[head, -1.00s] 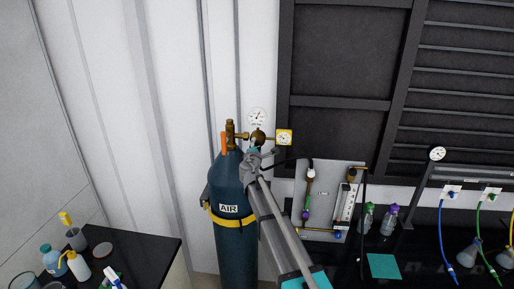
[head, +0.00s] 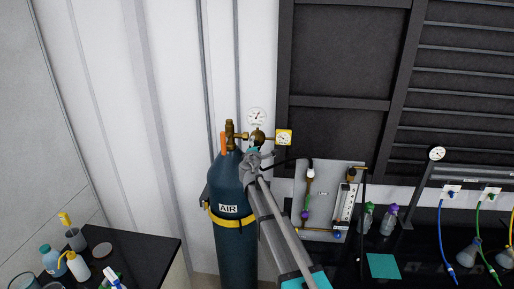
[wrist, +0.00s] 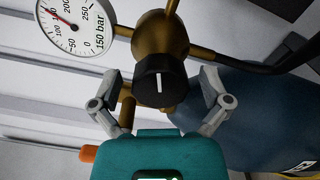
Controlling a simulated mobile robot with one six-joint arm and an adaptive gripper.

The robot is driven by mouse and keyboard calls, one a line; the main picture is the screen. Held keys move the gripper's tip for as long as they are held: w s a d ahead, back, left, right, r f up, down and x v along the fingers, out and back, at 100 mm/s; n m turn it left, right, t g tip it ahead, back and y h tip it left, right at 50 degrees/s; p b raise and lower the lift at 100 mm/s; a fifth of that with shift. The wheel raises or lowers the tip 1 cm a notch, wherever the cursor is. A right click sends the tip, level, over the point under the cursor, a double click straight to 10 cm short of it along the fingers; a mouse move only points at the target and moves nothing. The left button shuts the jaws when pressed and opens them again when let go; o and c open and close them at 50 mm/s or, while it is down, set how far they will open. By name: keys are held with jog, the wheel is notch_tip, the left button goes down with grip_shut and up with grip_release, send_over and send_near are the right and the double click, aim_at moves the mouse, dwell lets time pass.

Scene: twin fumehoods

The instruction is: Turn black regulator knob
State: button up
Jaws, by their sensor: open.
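The black regulator knob (wrist: 161,82) shows in the wrist view with a white line on its face, on the front of the round brass regulator body (wrist: 160,35). My gripper (wrist: 160,85) is open, with one finger on each side of the knob and a visible gap on both sides. In the head view my gripper (head: 254,157) is at the regulator (head: 257,136), at the top of the blue AIR cylinder (head: 232,183). There the gripper and arm hide the knob.
A white round gauge (head: 257,117) and a yellow-edged gauge (head: 284,137) sit close to the gripper. A flowmeter panel (head: 327,186) with a dark hose is to the right. A black bench with bottles (head: 78,266) stands at lower left.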

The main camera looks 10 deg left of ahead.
dwell(0.3)
jog(key=s, duration=1.2)
jog(key=shift+a, duration=0.2)
jog(key=s+d+f+m+g+h+b, duration=0.2)
jog(key=s+d+f+m+g+b, duration=0.1)
jog(key=d+f+m, duration=0.4)
jog(key=s+d+f+m+g+h+b, duration=0.25)
jog(key=d+f, duration=0.35)
jog(key=d, duration=0.3)
jog(key=s+d+f+m+g+h+b, duration=0.1)
jog(key=s+d+f+m+g+b, duration=0.25)
jog(key=d+f, duration=0.35)
jog(key=s+d+f+m+g+y+b, duration=0.2)
jog(key=s+f+m+g+y+b, duration=0.1)
jog(key=s+f, duration=0.4)
jog(key=s+d+f+m+g+y+b, duration=0.2)
jog(key=s+f, duration=0.6)
jog(key=s, duration=0.5)
jog(key=m+g+y+b, duration=0.1)
jog(key=m+g+b, duration=0.1)
jog(key=m+g, duration=0.1)
jog(key=shift+s+d+f+m+g+b, duration=0.15)
jog(key=shift+d+m+g+b, duration=0.15)
jog(key=shift+d+g+b, duration=0.15)
